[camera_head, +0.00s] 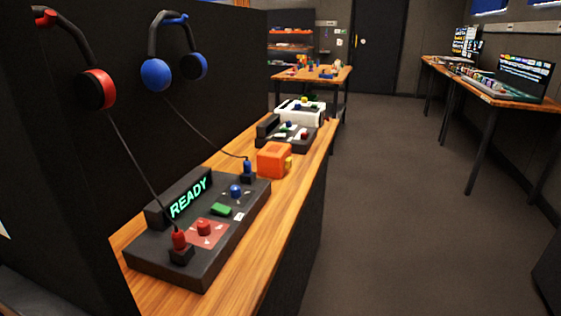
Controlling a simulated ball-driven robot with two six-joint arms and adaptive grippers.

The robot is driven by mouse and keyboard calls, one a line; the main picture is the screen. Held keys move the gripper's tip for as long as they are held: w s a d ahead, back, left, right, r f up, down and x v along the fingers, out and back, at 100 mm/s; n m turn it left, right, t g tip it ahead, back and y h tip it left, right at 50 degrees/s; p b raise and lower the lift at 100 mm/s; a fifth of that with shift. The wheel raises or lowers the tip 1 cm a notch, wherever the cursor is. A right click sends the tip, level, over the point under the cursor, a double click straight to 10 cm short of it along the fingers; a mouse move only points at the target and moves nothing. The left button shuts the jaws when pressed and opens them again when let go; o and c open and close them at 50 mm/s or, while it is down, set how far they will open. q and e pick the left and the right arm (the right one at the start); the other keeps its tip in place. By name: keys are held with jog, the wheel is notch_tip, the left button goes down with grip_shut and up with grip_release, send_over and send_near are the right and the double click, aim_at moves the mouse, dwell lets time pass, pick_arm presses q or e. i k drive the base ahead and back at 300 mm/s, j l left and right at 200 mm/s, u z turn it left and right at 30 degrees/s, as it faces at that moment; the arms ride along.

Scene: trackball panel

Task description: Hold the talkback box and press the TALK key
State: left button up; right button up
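An orange box (273,160) stands on the wooden counter near its right edge, just beyond the large dark panel. It has a small yellow part (289,161) on its right side. It looks like the talkback box, and the yellow part may be its TALK key, but I can read no label on it. Nothing touches the box from my side. Neither of my grippers shows in the head view.
A dark console (150,265) with a lit READY display (188,198) fills the near counter (262,240). Red headphones (97,89) and blue headphones (157,75) hang on the left partition, their cords reaching the console. More panels (300,110) stand beyond. Floor (390,220) right of the counter is clear.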

aim_at(289, 160)
jog(key=k+j+u, duration=0.15)
jog(key=k+u, duration=0.15)
jog(key=k, duration=0.35)
jog(key=u, duration=2.6)
jog(key=k+l+u, duration=0.15)
jog(key=l, duration=0.2)
jog(key=k+l+u, duration=0.15)
jog(key=l, duration=0.25)
jog(key=k+l+u, duration=0.2)
jog(key=l, duration=0.15)
jog(key=k+l+u, duration=0.15)
jog(key=l, duration=0.2)
jog(key=k+l, duration=0.2)
jog(key=l, duration=0.15)
jog(key=k+l, duration=0.2)
jog(key=l, duration=0.2)
jog(key=k+l, duration=0.2)
jog(key=l, duration=0.15)
jog(key=k+l, duration=0.2)
jog(key=l, duration=0.2)
jog(key=k+l, duration=0.2)
jog(key=l, duration=0.15)
